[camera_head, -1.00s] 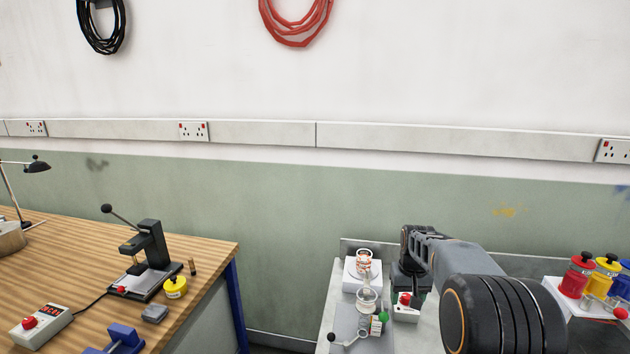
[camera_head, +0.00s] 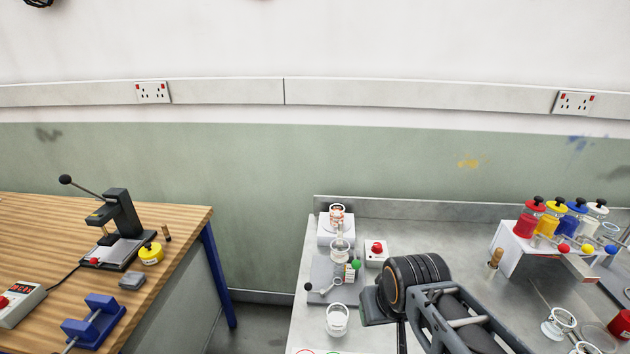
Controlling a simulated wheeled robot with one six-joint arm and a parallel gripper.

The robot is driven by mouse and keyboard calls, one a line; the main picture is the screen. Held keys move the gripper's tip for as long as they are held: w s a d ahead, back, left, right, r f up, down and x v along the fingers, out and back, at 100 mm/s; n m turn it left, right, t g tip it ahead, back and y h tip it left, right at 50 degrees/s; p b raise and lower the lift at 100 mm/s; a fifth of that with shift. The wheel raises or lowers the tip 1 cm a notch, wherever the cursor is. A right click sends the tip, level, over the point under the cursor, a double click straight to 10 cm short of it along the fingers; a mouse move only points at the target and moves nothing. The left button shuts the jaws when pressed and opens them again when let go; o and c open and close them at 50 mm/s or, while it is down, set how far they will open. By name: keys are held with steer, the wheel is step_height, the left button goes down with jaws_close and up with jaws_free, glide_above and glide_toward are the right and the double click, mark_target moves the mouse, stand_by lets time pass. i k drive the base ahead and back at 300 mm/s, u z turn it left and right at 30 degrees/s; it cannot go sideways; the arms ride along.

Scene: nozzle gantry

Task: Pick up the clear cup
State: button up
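A clear cup (camera_head: 337,320) stands upright on the metal bench near its left front. Another clear vessel (camera_head: 341,250) sits behind it on a small grey stand with a black-knobbed lever. My arm reaches in from the lower right, and its dark end (camera_head: 374,306) is just right of the front clear cup, apart from it in the picture. The fingers cannot be made out, so I cannot tell whether my gripper is open or shut. No held object shows.
A gap separates the wooden bench (camera_head: 185,212) at left.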

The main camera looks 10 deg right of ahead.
mark_target(337, 215)
steer(key=k, duration=0.5)
steer(key=u, duration=2.35)
steer(key=i, duration=1.8)
steer(key=z, duration=3.45)
steer(key=i, duration=0.5)
steer(key=z, duration=0.05)
